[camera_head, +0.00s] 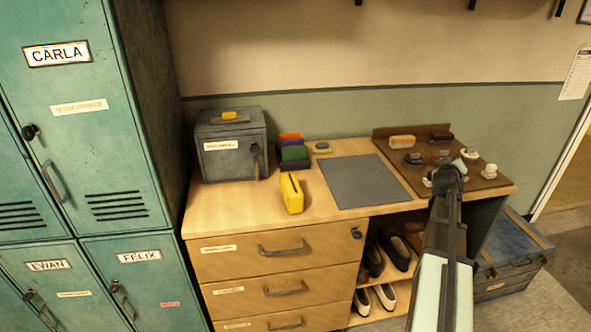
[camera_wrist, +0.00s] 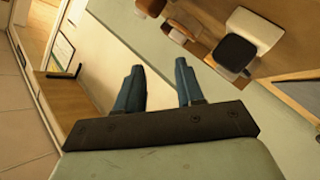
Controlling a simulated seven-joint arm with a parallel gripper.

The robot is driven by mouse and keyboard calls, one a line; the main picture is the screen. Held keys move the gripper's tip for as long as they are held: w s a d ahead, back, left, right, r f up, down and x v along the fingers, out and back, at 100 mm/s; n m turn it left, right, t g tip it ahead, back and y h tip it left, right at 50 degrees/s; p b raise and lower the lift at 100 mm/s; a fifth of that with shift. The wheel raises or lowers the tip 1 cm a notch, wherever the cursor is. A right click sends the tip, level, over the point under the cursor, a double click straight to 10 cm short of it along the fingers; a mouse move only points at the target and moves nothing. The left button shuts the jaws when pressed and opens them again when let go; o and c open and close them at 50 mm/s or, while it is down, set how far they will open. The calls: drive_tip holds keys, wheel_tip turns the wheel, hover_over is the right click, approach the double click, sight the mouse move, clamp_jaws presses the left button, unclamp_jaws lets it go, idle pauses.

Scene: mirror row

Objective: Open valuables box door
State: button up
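The valuables box (camera_head: 228,163) is a grey metal box on the left end of the wooden desk in the head view. Its front door bears a pale label and has a dark handle or lock at its right edge; the door looks shut. A yellow object (camera_head: 230,115) lies on top of the box. My gripper (camera_head: 449,160) is at the right, above the brown tray area, well apart from the box. In the wrist view my gripper (camera_wrist: 159,78) shows two blue-grey fingers spread apart with nothing between them. The box is not recognisable in the wrist view.
A yellow block-like object (camera_head: 292,193) stands in front of the box, and coloured items (camera_head: 292,152) stand right beside it. A grey mat (camera_head: 360,181) lies mid-desk. A brown tray (camera_head: 412,145) holds several small things. Teal lockers (camera_head: 95,130) stand close on the left.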

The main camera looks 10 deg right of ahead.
drive_tip(key=w+a+t+y, duration=0.1)
drive_tip(key=w+a+y, duration=0.15)
drive_tip(key=a, duration=0.55)
drive_tip(key=w+a+t+y, duration=0.1)
drive_tip(key=w+a, duration=0.2)
drive_tip(key=a, duration=0.5)
drive_tip(key=n+y, duration=0.2)
drive_tip(key=y, duration=0.8)
approach(257, 170)
drive_tip(key=x, duration=0.9)
clamp_jaws()
